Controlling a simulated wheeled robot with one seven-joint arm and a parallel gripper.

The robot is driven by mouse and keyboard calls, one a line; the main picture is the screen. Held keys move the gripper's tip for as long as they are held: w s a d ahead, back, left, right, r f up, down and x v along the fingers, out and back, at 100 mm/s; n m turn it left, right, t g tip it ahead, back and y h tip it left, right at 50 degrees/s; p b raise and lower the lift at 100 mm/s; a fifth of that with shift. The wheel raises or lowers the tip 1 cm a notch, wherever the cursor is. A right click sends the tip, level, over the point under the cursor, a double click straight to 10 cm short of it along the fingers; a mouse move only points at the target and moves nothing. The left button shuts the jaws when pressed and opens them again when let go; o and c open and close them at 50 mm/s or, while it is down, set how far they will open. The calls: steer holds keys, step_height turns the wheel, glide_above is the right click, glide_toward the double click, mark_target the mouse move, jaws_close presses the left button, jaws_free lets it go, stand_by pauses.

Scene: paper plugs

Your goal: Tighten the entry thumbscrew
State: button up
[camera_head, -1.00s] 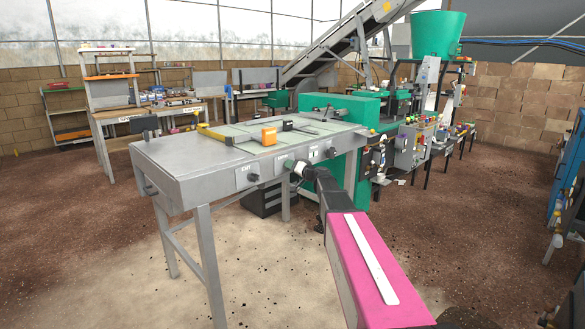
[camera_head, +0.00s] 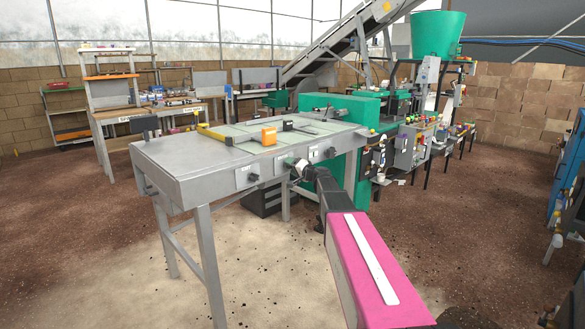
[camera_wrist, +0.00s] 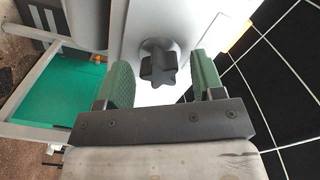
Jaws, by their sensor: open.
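A black lobed thumbscrew knob (camera_wrist: 158,68) sits on the pale side panel in the wrist view. My gripper (camera_wrist: 162,78) is open, with one green-padded finger on each side of the knob. Gaps show between the knob and both pads. In the head view my gripper (camera_head: 299,168) is at the middle knob position on the table's front side and hides most of that knob. Another dark knob (camera_head: 253,178) is to its left and one more (camera_head: 330,152) to its right. The labels are too small to read surely.
The grey metal table (camera_head: 185,160) carries a yellow-black frame and an orange block (camera_head: 268,136) on its top. A green machine (camera_head: 352,112) stands at its right end. A black crate (camera_head: 262,202) is under the table. The floor in front is clear.

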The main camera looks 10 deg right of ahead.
steer(key=shift+s, duration=0.1)
steer(key=v, duration=0.3)
steer(key=shift+s+d, duration=0.25)
steer(key=shift+s, duration=0.05)
stand_by(0.5)
steer(key=n, duration=1.2)
steer(key=shift+w+a, duration=0.1)
steer(key=shift+w, duration=0.05)
steer(key=shift+x, duration=1.85)
